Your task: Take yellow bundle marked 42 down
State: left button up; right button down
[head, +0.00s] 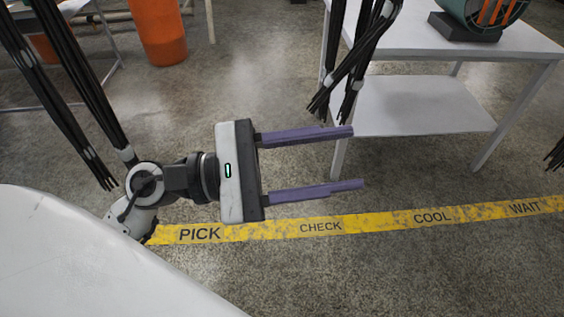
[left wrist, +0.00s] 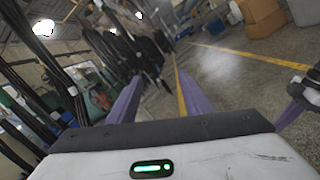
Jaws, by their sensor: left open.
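No yellow bundle and no number 42 can be made out in either view. Black hose bundles hang at the left (head: 88,85) and at the top centre (head: 358,60) of the head view. Pale bands wrap some of them. My left gripper (head: 358,158) is open and empty, its purple fingers pointing right, below the centre bundle's lower ends. In the left wrist view, dark hanging hoses (left wrist: 135,50) show beyond the fingers. A purple piece (left wrist: 288,116) at that view's right side looks like a finger of my right gripper, mostly cut off.
A white two-level table (head: 425,107) stands behind and right of the gripper, with a green round device (head: 482,14) on top. An orange barrel (head: 160,30) stands at the back. A yellow floor strip (head: 370,222) reads PICK, CHECK, COOL, WAIT. Floor around it is clear.

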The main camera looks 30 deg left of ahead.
pick_arm(q)
jog(key=s+a+n+t+y+b, duration=0.1)
jog(key=a+n+t+b, duration=0.2)
jog(key=a+n+t, duration=0.55)
jog(key=w+a+f+n+g+y, duration=0.15)
jog(key=a+f+n+y, duration=0.4)
jog(key=n, duration=0.85)
jog(key=w+a+f+n+y, duration=0.25)
jog(key=f+n+y, duration=0.45)
jog(key=f+n, duration=0.5)
jog(key=s+d+f+n+g, duration=0.4)
jog(key=d+f+n, duration=0.1)
jog(key=f+n, duration=0.35)
jog(key=s+d+f+n+g, duration=0.45)
jog(key=f+n, duration=0.25)
jog(key=f, duration=0.3)
notch_tip(320, 180, up, 6)
jog(key=s+d+g+p, duration=0.1)
jog(key=p, duration=1.2)
jog(key=shift+s+d+n, duration=0.3)
jog(key=shift+s, duration=0.1)
pick_arm(e)
notch_tip(320, 180, up, 7)
jog(key=shift+s+d, duration=0.15)
jog(key=shift+d, duration=0.1)
